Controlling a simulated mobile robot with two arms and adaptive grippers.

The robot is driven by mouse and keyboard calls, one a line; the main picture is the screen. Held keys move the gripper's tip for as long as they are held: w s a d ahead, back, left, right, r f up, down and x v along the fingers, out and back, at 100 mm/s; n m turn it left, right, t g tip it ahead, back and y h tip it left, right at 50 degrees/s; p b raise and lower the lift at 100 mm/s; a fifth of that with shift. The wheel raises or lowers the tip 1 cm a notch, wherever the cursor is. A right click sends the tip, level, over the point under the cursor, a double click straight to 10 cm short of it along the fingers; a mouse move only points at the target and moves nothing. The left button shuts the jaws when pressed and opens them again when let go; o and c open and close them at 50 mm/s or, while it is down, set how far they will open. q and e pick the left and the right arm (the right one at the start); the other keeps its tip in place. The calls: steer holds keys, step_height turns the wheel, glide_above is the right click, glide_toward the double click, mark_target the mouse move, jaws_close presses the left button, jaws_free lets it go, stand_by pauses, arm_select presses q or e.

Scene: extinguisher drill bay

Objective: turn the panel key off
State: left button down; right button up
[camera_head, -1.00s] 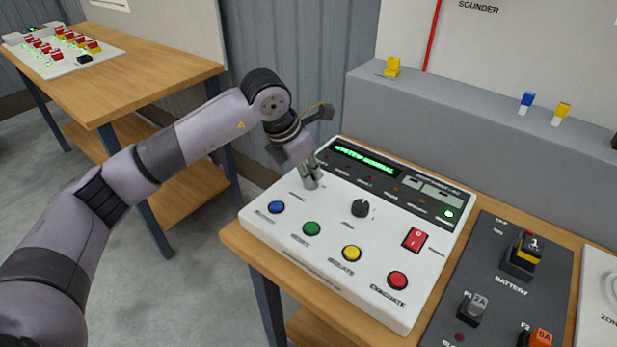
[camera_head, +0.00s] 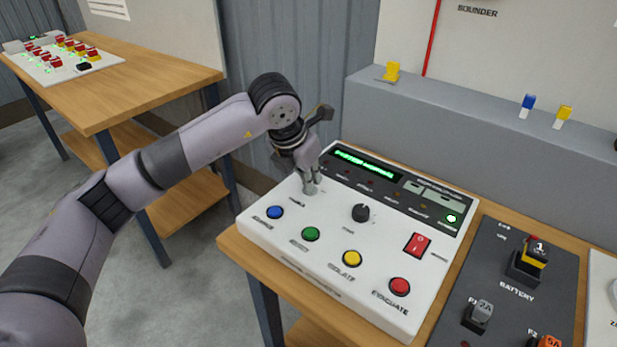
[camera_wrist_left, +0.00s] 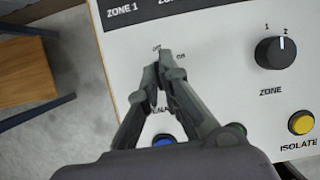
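The white control panel (camera_head: 330,232) lies on the wooden table. My left gripper (camera_head: 310,188) is down at the panel's upper left, where the key switch sits. In the left wrist view the fingertips (camera_wrist_left: 159,72) come together just below the OFF and ON marks, closed around the small panel key. The key is almost wholly hidden between the fingers, so its exact angle cannot be read. The display (camera_head: 365,163) is lit green, its text blurred. My right gripper is in neither view.
A black zone knob (camera_head: 361,212), a red rocker switch (camera_head: 417,245) and blue (camera_head: 275,212), green (camera_head: 311,234), yellow (camera_head: 352,258) and red (camera_head: 400,286) buttons are on the panel. A dark battery board (camera_head: 500,265) lies to the right. A grey ledge (camera_head: 440,120) runs behind.

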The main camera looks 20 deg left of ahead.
arm_select(q)
steer(key=c, duration=1.8)
jaws_free()
steer(key=shift+r, duration=0.1)
steer(key=v, duration=1.1)
steer(key=shift+s+r, duration=0.2)
steer(key=shift+r, duration=0.15)
steer(key=shift+a, duration=0.1)
